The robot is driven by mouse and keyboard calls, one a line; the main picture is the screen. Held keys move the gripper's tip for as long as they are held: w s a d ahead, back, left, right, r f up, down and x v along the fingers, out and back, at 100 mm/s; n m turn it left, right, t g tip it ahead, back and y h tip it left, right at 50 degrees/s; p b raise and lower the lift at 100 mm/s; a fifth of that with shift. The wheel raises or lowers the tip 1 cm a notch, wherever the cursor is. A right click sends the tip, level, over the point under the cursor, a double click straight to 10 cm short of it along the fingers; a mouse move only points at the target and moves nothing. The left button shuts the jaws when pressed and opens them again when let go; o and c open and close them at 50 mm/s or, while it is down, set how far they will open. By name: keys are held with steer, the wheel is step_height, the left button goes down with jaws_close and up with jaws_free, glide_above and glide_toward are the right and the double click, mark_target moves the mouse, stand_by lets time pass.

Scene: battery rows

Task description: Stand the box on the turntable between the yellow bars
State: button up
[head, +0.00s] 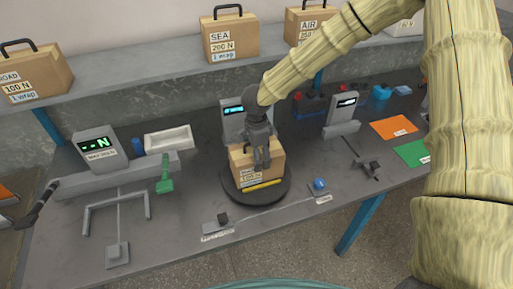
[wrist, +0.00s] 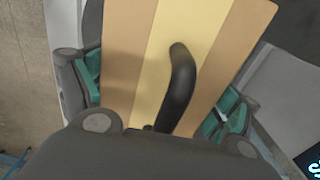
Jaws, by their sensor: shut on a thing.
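The cardboard box (head: 262,166) is upright at the round dark turntable (head: 279,192) in the middle of the table. Whether its base touches the turntable is not clear. One yellow bar (head: 262,185) lies along the box's front side; any bar behind the box is hidden. My gripper (head: 260,152) is over the box from above, shut on it. In the wrist view, the box top (wrist: 200,50) with its light tape stripe and black handle (wrist: 178,90) lies between the teal-padded fingers (wrist: 160,95).
A display stands right behind the turntable (head: 232,115). Handled boxes (head: 230,36) stand on the shelf above.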

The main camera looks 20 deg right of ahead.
stand_by(0.3)
steer(key=o, duration=1.9)
steer(key=shift+f, duration=0.1)
steer(key=shift+c, duration=0.2)
steer(key=shift+s, duration=0.1)
step_height(320, 180, up, 12)
steer(key=shift+r+b, duration=0.1)
steer(key=shift+b, duration=1)
